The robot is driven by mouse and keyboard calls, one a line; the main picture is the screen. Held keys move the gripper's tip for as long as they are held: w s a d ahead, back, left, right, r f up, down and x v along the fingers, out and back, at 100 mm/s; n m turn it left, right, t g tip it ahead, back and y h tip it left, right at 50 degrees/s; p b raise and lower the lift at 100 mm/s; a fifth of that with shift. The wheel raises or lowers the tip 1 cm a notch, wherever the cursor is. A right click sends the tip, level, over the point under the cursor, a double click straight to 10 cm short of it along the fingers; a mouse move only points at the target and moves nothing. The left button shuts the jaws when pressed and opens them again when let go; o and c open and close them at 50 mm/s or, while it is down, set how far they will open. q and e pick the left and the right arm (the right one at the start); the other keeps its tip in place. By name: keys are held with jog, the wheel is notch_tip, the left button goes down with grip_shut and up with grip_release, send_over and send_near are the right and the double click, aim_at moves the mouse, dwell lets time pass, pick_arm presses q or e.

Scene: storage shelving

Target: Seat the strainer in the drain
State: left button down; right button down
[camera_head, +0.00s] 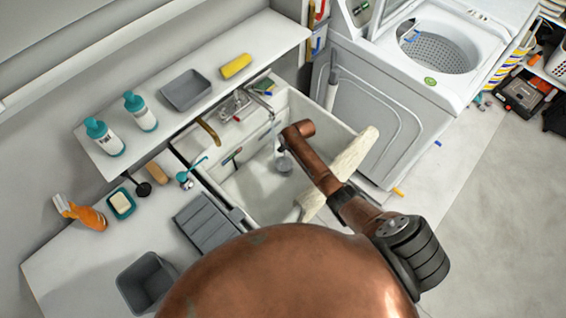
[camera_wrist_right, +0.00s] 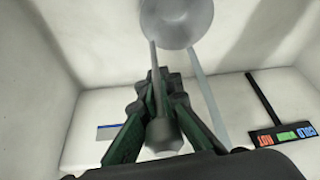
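The white sink basin (camera_head: 246,188) lies below my right arm in the head view. My right gripper (camera_head: 281,149) points down inside it, largely hidden by my copper wrist. In the right wrist view its green-sided fingers (camera_wrist_right: 157,88) come together around a slim grey stem with a rounded knob, which I take for the strainer's handle (camera_wrist_right: 165,132). A round grey cup (camera_wrist_right: 177,20) shows beyond the fingertips; it also shows just below the gripper in the head view (camera_head: 284,164). I cannot tell whether it is the strainer's basket or the drain. My left gripper is out of view.
A grey ribbed tray (camera_head: 207,219) lies beside the basin. A colour-lettered label (camera_wrist_right: 285,135) is on the basin wall. A washing machine (camera_head: 375,110) stands to the right.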

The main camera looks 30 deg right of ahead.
jog(key=shift+f+b, duration=0.55)
jog(key=shift+f, duration=0.35)
dwell(0.7)
jog(key=c, duration=2.1)
grip_release()
jog(key=v, duration=1.2)
